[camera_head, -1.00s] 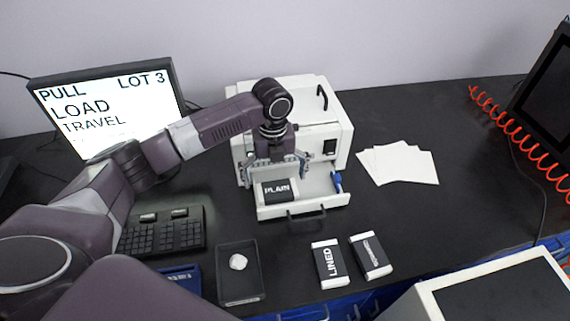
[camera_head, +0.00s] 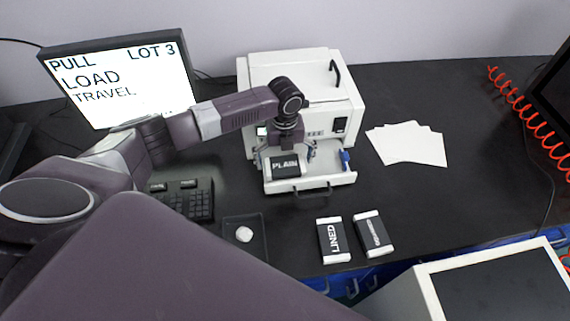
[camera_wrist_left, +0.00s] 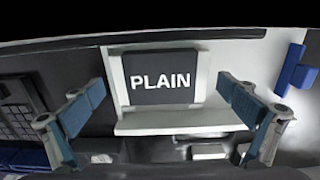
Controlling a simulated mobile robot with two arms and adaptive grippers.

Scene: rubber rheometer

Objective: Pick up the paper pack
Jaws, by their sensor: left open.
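A dark paper pack labelled PLAIN (camera_head: 285,167) with white ends lies in the pulled-out drawer tray (camera_head: 335,179) of the white machine. My left gripper (camera_head: 284,157) hangs over the tray just above and behind this pack. In the left wrist view the PLAIN pack (camera_wrist_left: 160,80) sits between the two spread fingers (camera_wrist_left: 160,108), with space on both sides. The gripper is open and empty. Two more packs lie on the table in front: one labelled LINED (camera_head: 333,239) and one with a smaller label that I cannot read (camera_head: 373,234). My right gripper is not in view.
The white machine (camera_head: 300,75) stands behind the tray, and a blue piece (camera_head: 346,161) is at the tray's right. White sheets (camera_head: 408,144) lie to the right. A small dark tray (camera_head: 258,225) holds a white lump (camera_head: 243,234). A keyboard (camera_head: 185,200) and monitor (camera_head: 120,80) are left.

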